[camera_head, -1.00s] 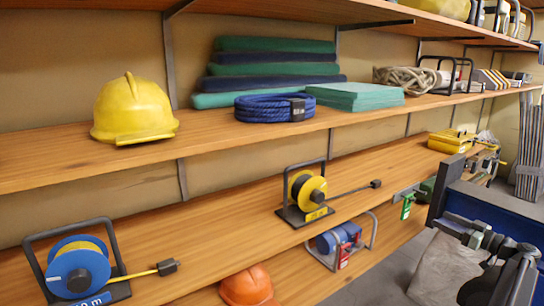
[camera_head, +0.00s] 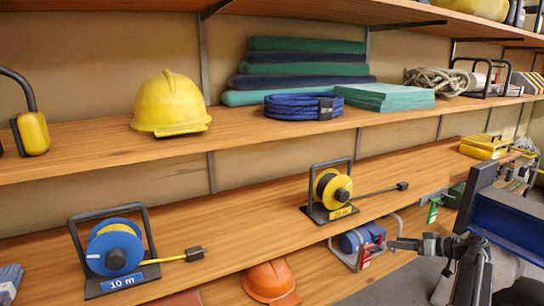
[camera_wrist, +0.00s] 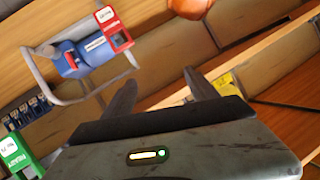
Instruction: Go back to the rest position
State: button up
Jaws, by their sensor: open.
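My gripper (camera_head: 396,244) shows at the lower right of the head view, pointing left on my arm, in front of the lower shelves. In the wrist view my gripper (camera_wrist: 160,82) has its two dark fingers spread apart, with nothing between them. A blue device in a grey tube frame (camera_head: 352,240) is just left of the gripper in the head view. The wrist view shows this blue device (camera_wrist: 80,58) with a red tag, to the left of the fingers. I see no contact between them.
The middle shelf holds a blue cable reel (camera_head: 115,248) and a yellow reel (camera_head: 336,190). An orange helmet (camera_head: 270,281) is below.

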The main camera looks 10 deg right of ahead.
jog(key=w+a+f+g+h, duration=0.1)
jog(key=a+f+g, duration=0.35)
jog(key=a, duration=1.05)
jog(key=w+a+f+g, duration=0.1)
jog(key=a+f+g, duration=0.35)
jog(key=a, duration=0.95)
jog(key=s+a+f+m+g+h, duration=0.1)
jog(key=s+a+f+h, duration=0.3)
jog(key=a, duration=0.5)
jog(key=s+a+f+m+g+h, duration=0.1)
jog(key=s+a+f+g+h, duration=0.1)
jog(key=s+a, duration=0.6)
notch_tip(320, 180, up, 31)
jog(key=w+p, duration=0.2)
jog(key=p, duration=2.9)
jog(key=shift+a, duration=0.4)
jog(key=shift+f, duration=0.1)
